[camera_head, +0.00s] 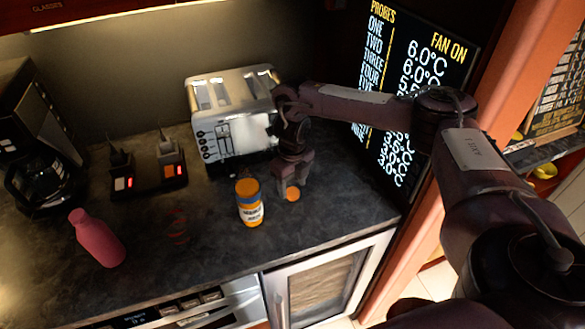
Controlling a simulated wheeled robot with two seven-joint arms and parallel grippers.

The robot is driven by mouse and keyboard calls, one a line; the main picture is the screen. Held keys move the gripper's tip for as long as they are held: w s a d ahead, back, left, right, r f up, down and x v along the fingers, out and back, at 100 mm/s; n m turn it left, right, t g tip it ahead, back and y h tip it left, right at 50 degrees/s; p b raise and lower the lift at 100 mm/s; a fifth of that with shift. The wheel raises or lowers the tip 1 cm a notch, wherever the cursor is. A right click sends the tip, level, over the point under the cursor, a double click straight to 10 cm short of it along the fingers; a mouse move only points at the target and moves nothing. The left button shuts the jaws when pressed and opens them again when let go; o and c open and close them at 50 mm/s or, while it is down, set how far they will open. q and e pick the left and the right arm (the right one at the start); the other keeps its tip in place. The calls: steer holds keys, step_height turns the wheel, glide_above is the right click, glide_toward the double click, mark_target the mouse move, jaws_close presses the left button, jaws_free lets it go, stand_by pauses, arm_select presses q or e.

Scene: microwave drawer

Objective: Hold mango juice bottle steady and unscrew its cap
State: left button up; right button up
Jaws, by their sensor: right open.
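The mango juice bottle (250,209) stands upright on the dark countertop, in front of the toaster. It is orange with a white label, and its top is orange-brown; I cannot tell whether that top is a cap. A small round orange piece, which looks like a cap (293,194), lies on or just above the counter to the right of the bottle. My right gripper (290,190) points down with its jaws open, at this orange piece. It is apart from the bottle. My left gripper is not in view.
A silver toaster (232,120) stands behind the bottle. A pink bottle (96,238), a dark coffee maker (40,180) and a black device with lit buttons (146,178) are at left. A small dark red item (178,226) lies on the counter. The front right counter is clear.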

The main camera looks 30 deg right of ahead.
mark_target(293, 192)
step_height(293, 192, up, 10)
steer(key=p, duration=0.1)
steer(key=shift+p, duration=0.3)
stand_by(1.1)
